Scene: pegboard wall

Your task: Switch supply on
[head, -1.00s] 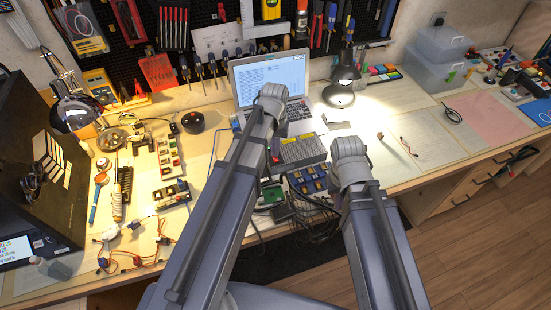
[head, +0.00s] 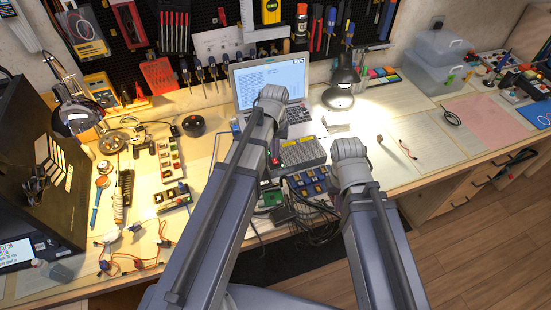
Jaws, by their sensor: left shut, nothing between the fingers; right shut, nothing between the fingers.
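A grey box with yellow labels (head: 304,153) lies on the bench in front of the laptop; I cannot tell for sure that it is the supply. A small red spot (head: 276,160) shows at its left end, close beside my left arm. A switch position cannot be made out. My two arms rise from the bottom of the head view, the left one reaching higher. Both end in rounded grey joints, and no gripper fingers can be made out beyond them. My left arm covers part of the bench left of the box.
An open laptop (head: 270,86) stands behind the box, with a lit black lamp (head: 340,94) to its right. Blue-topped parts (head: 308,182) and dark cables (head: 310,220) lie in front. A dark cabinet (head: 50,120) stands at left.

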